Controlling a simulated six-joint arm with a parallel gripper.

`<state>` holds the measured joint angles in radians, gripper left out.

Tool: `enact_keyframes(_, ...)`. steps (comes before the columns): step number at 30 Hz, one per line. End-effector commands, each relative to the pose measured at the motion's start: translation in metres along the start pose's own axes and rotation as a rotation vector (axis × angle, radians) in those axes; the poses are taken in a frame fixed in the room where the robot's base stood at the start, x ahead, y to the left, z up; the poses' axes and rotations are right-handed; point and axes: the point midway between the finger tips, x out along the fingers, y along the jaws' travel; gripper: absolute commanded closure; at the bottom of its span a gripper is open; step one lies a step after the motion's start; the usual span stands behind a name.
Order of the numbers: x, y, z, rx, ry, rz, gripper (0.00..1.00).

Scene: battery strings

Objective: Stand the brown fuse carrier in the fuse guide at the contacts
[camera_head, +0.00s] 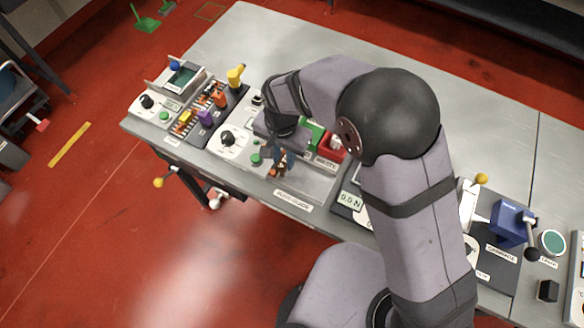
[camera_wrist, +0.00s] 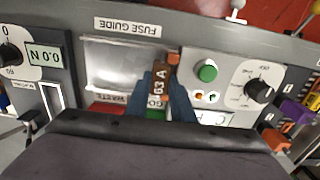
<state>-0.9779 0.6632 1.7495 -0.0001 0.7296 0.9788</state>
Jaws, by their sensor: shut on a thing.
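The brown fuse carrier (camera_wrist: 160,82), marked 63 A and with orange-brown ends, is between the blue fingers of my gripper (camera_wrist: 168,92) in the wrist view. My gripper is shut on it. In the head view the carrier is small and partly hidden by my gripper (camera_head: 279,160), near the front of the bench. The fuse guide's label (camera_wrist: 130,26) and a pale, shiny panel (camera_wrist: 118,65) lie just left of the carrier in the wrist view; the label also shows in the head view (camera_head: 294,201). I cannot make out the contacts or whether the carrier touches anything.
A red waste bin (camera_head: 333,144) and a green bin (camera_head: 314,133) stand behind the guide. A panel with a green button (camera_wrist: 207,72) and black knob (camera_wrist: 259,90) is beside the carrier. Coloured fuse carriers stand in a rack (camera_head: 208,112) farther left. My arm covers the bench's middle.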

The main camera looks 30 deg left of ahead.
Motion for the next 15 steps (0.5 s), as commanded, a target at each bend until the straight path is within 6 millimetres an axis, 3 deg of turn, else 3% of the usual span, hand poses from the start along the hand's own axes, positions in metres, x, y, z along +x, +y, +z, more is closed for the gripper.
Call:
enact_keyframes(11,-0.0004,-0.0103,0.0001,-0.001,0.001,-0.004,1.00)
enact_keyframes(12,-0.0004,-0.0107,0.0000,0.000,0.001,-0.004,0.76)
enact_keyframes(15,-0.0005,-0.0106,0.0000,0.000,0.002,-0.004,0.57)
